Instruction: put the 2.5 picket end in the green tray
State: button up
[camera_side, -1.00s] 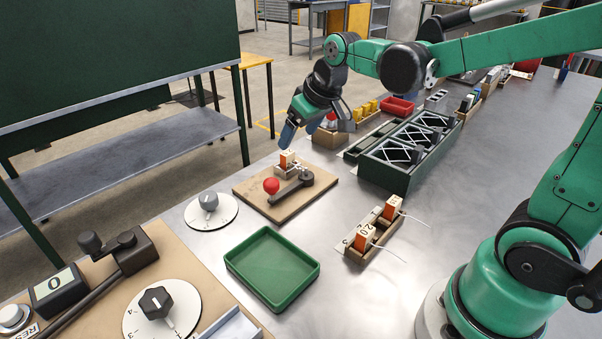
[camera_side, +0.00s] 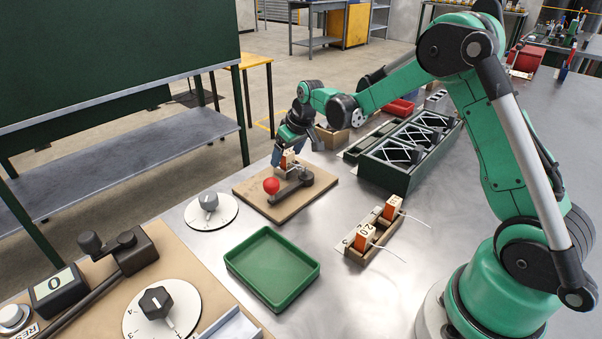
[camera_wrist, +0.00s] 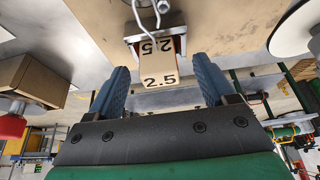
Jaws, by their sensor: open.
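The 2.5 picket end (camera_wrist: 158,78) is a pale tag marked 2.5 with a wire at its far end, seen in the wrist view. In the side view it is an orange and white block (camera_side: 287,160), standing in a small holder on a wooden board and partly hidden. My gripper (camera_side: 285,158) is lowered around it, fingers open. In the wrist view my two blue fingers (camera_wrist: 160,85) stand on either side of the tag, with a gap on both sides. The green tray (camera_side: 272,268) is empty and lies at the front of the bench.
A red-knobbed lever (camera_side: 271,186) on the board (camera_side: 250,191) stands close to my gripper. A wooden rack (camera_side: 357,251) holds two orange blocks, one marked 20. A dial (camera_side: 211,212) sits left. Bare bench lies between the board and the tray.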

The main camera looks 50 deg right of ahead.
jog(key=shift+f, duration=0.15)
grip_shut()
dwell(0.4)
